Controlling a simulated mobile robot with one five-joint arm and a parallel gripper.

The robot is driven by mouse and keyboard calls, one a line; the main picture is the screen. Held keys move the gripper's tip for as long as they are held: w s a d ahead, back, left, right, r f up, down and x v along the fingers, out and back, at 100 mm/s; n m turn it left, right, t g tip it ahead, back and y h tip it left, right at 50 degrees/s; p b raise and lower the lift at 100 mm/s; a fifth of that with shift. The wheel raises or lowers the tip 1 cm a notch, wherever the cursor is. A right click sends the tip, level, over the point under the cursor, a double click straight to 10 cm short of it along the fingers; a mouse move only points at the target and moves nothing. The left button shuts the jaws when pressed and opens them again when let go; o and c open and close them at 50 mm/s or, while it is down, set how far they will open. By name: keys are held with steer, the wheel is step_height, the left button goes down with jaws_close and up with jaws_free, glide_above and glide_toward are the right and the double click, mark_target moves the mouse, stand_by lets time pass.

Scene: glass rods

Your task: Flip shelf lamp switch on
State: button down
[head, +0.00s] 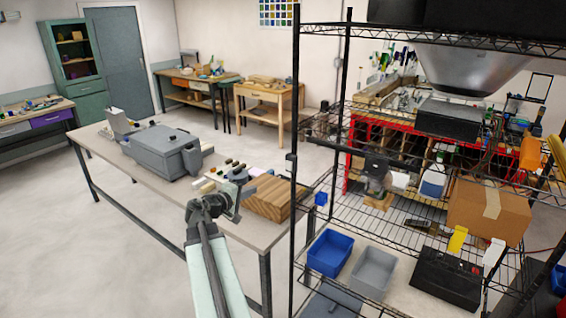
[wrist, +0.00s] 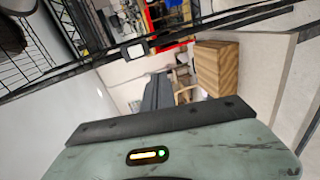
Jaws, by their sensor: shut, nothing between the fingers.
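The shelf lamp (head: 470,68) is a large silver hood under the top of the black wire shelf; I cannot tell whether it is lit. A small dark box (head: 291,158) sits on the shelf's front left post. A small box with a pale face (wrist: 135,50) shows on a shelf post in the wrist view. It may be the lamp switch, but its lever position cannot be made out. My gripper (head: 238,183) is shut and empty, left of the post and apart from it, in front of the workbench. Its fingertips are small and partly hidden by its own body.
The wire shelf (head: 349,120) holds a blue bin (head: 331,252), a grey bin (head: 373,270), a cardboard box (head: 488,210) and a black box (head: 447,278). A workbench (head: 110,160) with a grey machine (head: 160,150) and a wooden block (head: 275,198) stands behind my arm. Open floor lies left.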

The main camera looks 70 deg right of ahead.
steer(key=shift+g+h, duration=0.4)
steer(key=s+d+r, duration=0.2)
steer(key=s, duration=0.1)
steer(key=shift+d+r, duration=0.3)
steer(key=shift+r, duration=0.1)
steer(key=b, duration=0.2)
glide_toward(288, 169)
steer(key=x, duration=0.6)
steer(key=shift+s+d, duration=0.1)
steer(key=shift+d, duration=0.3)
